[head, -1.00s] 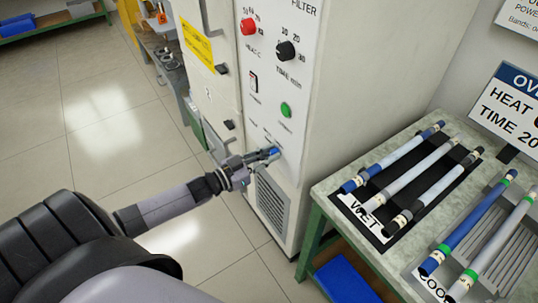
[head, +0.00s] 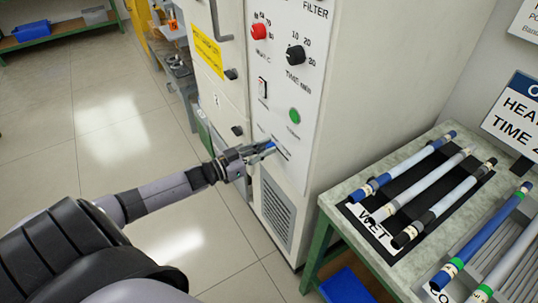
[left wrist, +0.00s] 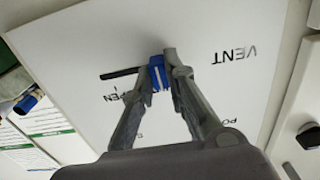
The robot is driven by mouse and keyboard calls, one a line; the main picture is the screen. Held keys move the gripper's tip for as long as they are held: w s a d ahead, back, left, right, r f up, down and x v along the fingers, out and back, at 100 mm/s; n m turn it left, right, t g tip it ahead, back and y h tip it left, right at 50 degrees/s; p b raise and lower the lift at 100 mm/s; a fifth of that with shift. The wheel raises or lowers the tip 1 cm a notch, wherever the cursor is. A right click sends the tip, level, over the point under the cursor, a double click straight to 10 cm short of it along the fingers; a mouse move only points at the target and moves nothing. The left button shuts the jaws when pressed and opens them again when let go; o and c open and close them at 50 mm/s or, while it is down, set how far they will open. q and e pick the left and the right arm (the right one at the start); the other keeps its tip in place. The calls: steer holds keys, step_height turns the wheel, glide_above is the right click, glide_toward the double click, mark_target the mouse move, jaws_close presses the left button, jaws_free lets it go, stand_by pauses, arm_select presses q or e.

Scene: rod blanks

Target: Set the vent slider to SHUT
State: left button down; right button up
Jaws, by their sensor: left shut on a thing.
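The vent slider is a small blue knob (head: 269,146) on the white oven panel (head: 279,85), below the green button. My left gripper (head: 262,150) is shut on this knob. In the left wrist view, the two fingertips (left wrist: 163,66) pinch the blue knob (left wrist: 156,74) from both sides. A dark slot (left wrist: 120,73) runs left from the knob there, with part of the word OPEN by its far end. The word VENT (left wrist: 235,54) reads upside down on the right. No SHUT mark is readable; fingers hide part of the panel. My right gripper is out of view.
A red knob (head: 259,32), a black knob (head: 296,55), a rocker switch (head: 262,88) and a green button (head: 294,116) sit above the slider. A bench (head: 328,202) at right carries a WET rack and another rack with rods. The floor at left is clear.

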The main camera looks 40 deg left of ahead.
arm_select(q)
steer(key=shift+w+a+r, duration=0.1)
steer(key=shift+a, duration=0.1)
steer(key=c, duration=1.6)
jaws_free()
steer(key=v, duration=1.2)
